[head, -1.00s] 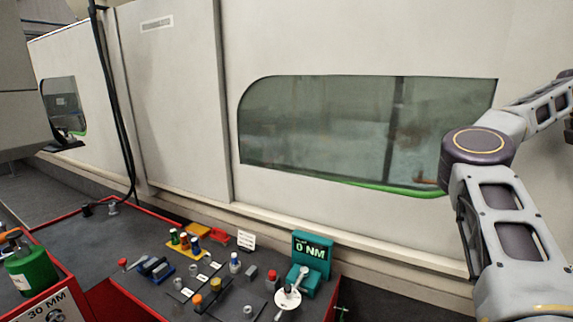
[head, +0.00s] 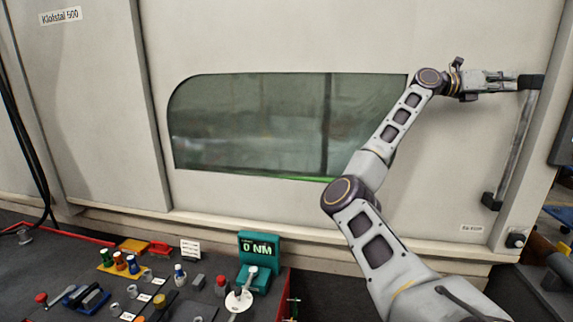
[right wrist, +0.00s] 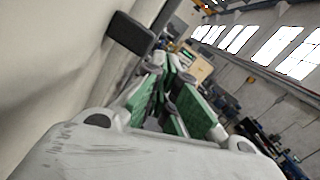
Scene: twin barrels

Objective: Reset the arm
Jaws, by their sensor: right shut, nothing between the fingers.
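My right arm reaches up across the pale machine door (head: 255,195). My right gripper (head: 514,80) is at the upper right, its fingers pointing right toward the top bracket of the door handle (head: 516,140). The fingers look shut and hold nothing. In the head view the tips overlap or nearly meet the bracket; I cannot tell whether they touch. In the right wrist view the gripper fingers (right wrist: 172,95) show green inner faces, and a dark handle bracket (right wrist: 130,33) stands up and left of them. My left gripper is not in view.
The door has a wide window (head: 250,125). A dark workbench (head: 75,255) at the lower left carries colored tools, small parts and a teal torque display (head: 259,247) reading 0 NM. A dark knob (head: 516,239) sits below the handle.

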